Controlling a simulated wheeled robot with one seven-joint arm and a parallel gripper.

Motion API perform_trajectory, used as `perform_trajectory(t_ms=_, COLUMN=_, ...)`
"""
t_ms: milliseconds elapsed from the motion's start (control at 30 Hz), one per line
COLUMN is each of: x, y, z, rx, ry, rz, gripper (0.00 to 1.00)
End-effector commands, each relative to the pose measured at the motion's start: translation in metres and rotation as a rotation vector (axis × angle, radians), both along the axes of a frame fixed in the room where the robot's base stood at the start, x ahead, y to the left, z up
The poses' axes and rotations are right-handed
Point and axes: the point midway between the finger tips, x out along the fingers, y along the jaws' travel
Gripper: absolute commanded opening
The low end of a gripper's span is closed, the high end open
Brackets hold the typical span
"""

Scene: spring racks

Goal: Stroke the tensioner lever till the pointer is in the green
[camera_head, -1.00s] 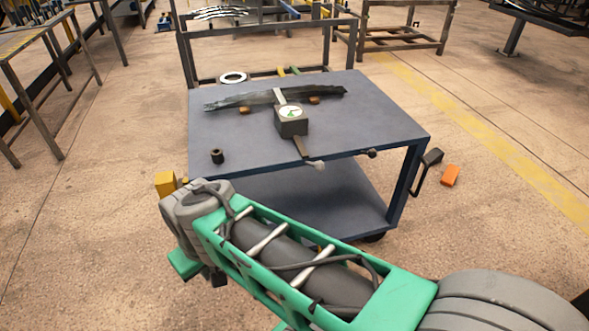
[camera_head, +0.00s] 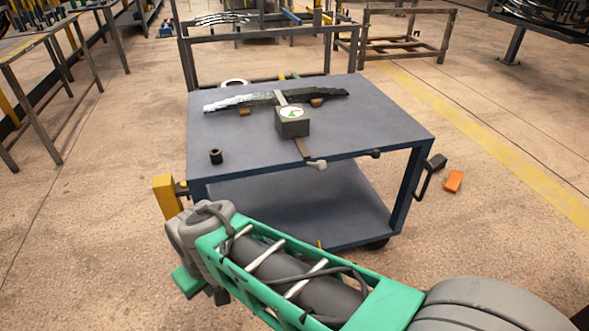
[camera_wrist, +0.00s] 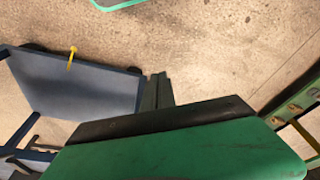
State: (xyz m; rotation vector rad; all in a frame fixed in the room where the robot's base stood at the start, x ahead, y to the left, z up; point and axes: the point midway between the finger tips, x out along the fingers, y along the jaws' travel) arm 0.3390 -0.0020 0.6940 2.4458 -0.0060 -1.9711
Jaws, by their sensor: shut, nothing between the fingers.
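The tensioner is a dark box (camera_head: 292,128) with a round white dial (camera_head: 291,112) on the blue-grey cart top. Green shows on the dial, but the pointer is too small to read. A dark lever (camera_head: 302,149) runs from the box to the cart's front edge and ends in a pale knob (camera_head: 317,165). A dark leaf-spring strip (camera_head: 235,103) lies behind the box on small brown blocks. My gripper (camera_wrist: 158,88) shows in the wrist view as two dark fingers, shut and empty, over floor beside a blue-grey surface. It touches no lever there. It is hidden in the head view.
The cart (camera_head: 240,172) has a lower shelf and a black handle (camera_head: 428,177) at right. A yellow block (camera_head: 165,195) is at its front left. A small dark cylinder (camera_head: 215,156) stands on top. An orange block (camera_head: 453,181) lies on the floor. Racks stand behind.

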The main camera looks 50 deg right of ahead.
Motion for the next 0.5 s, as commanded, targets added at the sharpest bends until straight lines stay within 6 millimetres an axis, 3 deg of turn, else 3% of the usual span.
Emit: perform_trajectory(t_ms=500, x=0.000, y=0.000, z=-0.056, rx=0.000, ry=0.001, rz=0.000, gripper=0.00)
